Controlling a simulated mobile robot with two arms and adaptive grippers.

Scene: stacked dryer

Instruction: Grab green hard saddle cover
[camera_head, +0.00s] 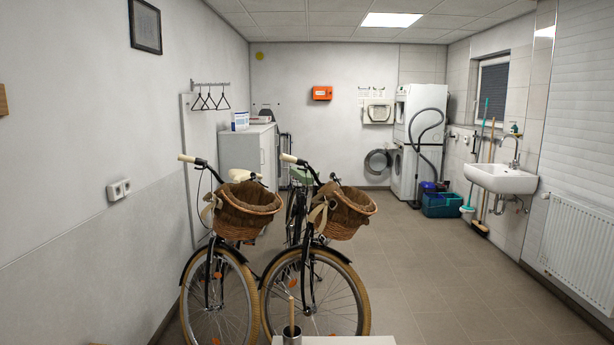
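A small pale green saddle (301,176) shows behind the handlebar of the right bicycle (316,268). It is partly hidden by the handlebar and basket, and I cannot tell whether the green is a separate cover. The left bicycle (218,290) has a cream saddle (244,175). Neither of my grippers is in view.
Wicker baskets (247,208) hang on both bicycles' fronts. A white cabinet (240,150) stands behind them by the left wall. A metal cup (291,334) holding a wooden stick is at the bottom edge. The tiled floor right of the bicycles is clear up to the sink (500,180).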

